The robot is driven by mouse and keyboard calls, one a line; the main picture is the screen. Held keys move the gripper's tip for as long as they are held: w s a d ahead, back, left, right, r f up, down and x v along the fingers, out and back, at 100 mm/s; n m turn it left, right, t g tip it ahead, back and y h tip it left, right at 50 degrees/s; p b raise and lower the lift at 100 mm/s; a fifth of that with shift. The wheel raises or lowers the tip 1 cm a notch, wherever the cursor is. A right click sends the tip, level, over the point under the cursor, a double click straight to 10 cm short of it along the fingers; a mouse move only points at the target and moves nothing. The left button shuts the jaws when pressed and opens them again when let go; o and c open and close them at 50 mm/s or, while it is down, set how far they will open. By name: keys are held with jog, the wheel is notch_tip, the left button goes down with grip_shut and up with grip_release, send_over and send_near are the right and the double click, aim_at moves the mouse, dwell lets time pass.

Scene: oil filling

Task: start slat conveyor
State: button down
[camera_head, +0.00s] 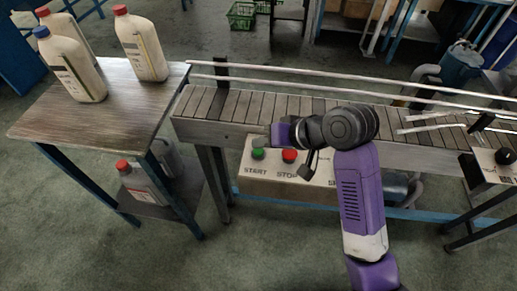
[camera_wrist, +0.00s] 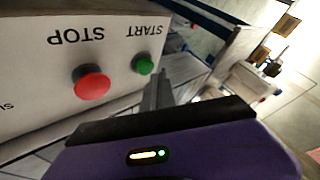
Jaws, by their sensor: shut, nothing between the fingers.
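The slat conveyor (camera_head: 228,104) runs across the head view. On its front hangs a light control box (camera_head: 240,185) with a green START button (camera_head: 258,154) and a red STOP button (camera_head: 290,156). In the wrist view the text is upside down, with the green button (camera_wrist: 143,65) beside the larger red button (camera_wrist: 91,83). My gripper (camera_wrist: 160,75) is shut and empty. Its fingertips appear close to the green button, just to its right in the wrist view; I cannot tell the gap. In the head view my purple gripper body (camera_head: 282,135) is above the buttons.
A table (camera_head: 140,98) at the left carries a red-capped bottle (camera_head: 143,45) and a blue-capped bottle (camera_head: 72,65). More bottles stand on its lower shelf. White guide rails (camera_head: 300,73) run above the slats. Another control box with a black knob (camera_head: 505,157) is at the right.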

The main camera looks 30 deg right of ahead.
jog(key=shift+f, duration=0.3)
